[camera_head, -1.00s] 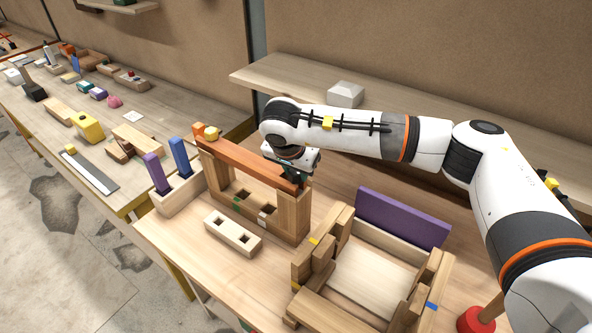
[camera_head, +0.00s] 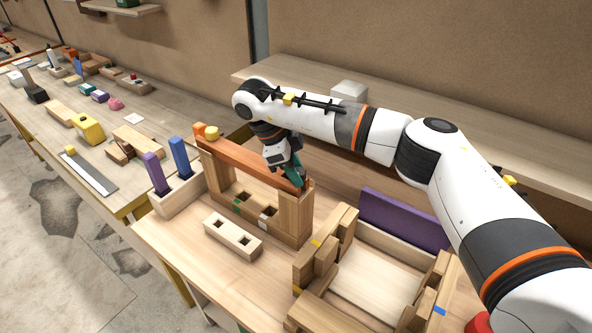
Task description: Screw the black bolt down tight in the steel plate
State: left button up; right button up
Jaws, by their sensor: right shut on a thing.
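I cannot make out a black bolt or a plate with a bolt in it. My right gripper (camera_head: 290,165) is over the right end of an orange-brown beam (camera_head: 240,158), which lies across a wooden frame (camera_head: 292,217). It is shut on a slim green piece (camera_head: 296,172), whose lower end is close to the beam's end and the right post. Whether they touch is unclear. The fingertips are partly hidden by the wrist. My left gripper is out of view.
A pale block with two holes (camera_head: 233,236) lies in front of the frame. A wooden box structure (camera_head: 325,249) with a purple board (camera_head: 405,222) stands to the right. A holder (camera_head: 178,195) with purple and blue pieces stands left. A grey strip (camera_head: 90,172) lies on the left table.

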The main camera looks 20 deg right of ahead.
jog(key=shift+a+f+m+g, duration=0.1)
jog(key=shift+f+m+g, duration=0.1)
jog(key=shift+m, duration=0.3)
jog(key=shift+f+m+g, duration=0.1)
jog(key=shift+m+g, duration=0.1)
jog(key=shift+m, duration=0.3)
jog(key=o, duration=0.8)
jog(key=shift+s, duration=0.1)
jog(key=o, duration=0.4)
jog(key=shift+s+r, duration=0.1)
jog(key=shift+r, duration=0.1)
jog(key=shift+c, duration=0.2)
jog(key=shift+w+r, duration=0.1)
jog(key=shift+w, duration=0.1)
jog(key=shift+w+a+r, duration=0.1)
jog(key=shift+r, duration=0.25)
jog(key=v, duration=1.1)
